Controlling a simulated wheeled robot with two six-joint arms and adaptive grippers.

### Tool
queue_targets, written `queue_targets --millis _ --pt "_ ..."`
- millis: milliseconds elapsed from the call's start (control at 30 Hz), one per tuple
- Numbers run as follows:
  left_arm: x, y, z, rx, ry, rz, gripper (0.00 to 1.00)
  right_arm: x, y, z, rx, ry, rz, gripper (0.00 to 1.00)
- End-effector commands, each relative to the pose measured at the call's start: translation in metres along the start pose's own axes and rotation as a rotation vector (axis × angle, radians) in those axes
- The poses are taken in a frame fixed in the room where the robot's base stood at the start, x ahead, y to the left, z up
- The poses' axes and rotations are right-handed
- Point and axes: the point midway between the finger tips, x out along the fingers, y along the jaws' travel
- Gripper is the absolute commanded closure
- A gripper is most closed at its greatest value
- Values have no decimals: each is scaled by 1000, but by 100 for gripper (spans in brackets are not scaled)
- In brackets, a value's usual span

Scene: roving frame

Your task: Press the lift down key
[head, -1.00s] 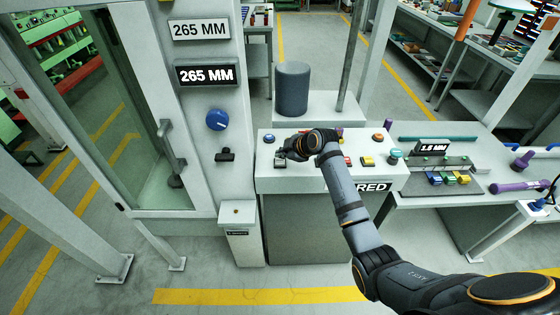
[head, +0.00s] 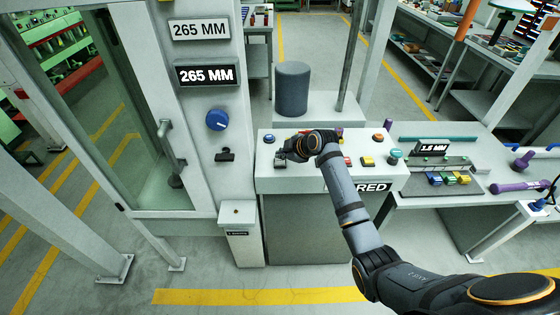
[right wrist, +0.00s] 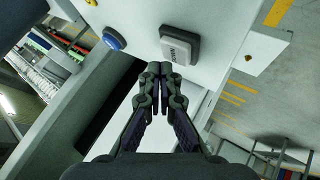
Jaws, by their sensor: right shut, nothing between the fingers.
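A grey key (right wrist: 180,44) with a dark rim and small lettering sits on the pale console. The lettering is too small to read surely. The key also shows at the console's left in the head view (head: 280,162). My right gripper (right wrist: 153,68) is shut and empty, with its fingertips just short of the key in the picture. I cannot tell whether they touch it. In the head view the right gripper (head: 286,156) is over the console's left part, mostly hidden by my wrist. My left gripper is not in view.
A blue button (right wrist: 114,38) is beside the key. Red (head: 347,161) and yellow (head: 367,161) keys are farther right on the console (head: 300,182). A post with a blue knob (head: 216,120) and two "265 MM" displays (head: 206,75) stands at the left.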

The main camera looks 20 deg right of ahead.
Motion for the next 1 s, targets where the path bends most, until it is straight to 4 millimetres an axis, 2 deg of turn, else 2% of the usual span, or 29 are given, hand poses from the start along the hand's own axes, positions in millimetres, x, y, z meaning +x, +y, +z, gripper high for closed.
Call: queue_targets --millis 1000 --pt "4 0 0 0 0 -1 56 8 -7 6 0 0 -1 100"
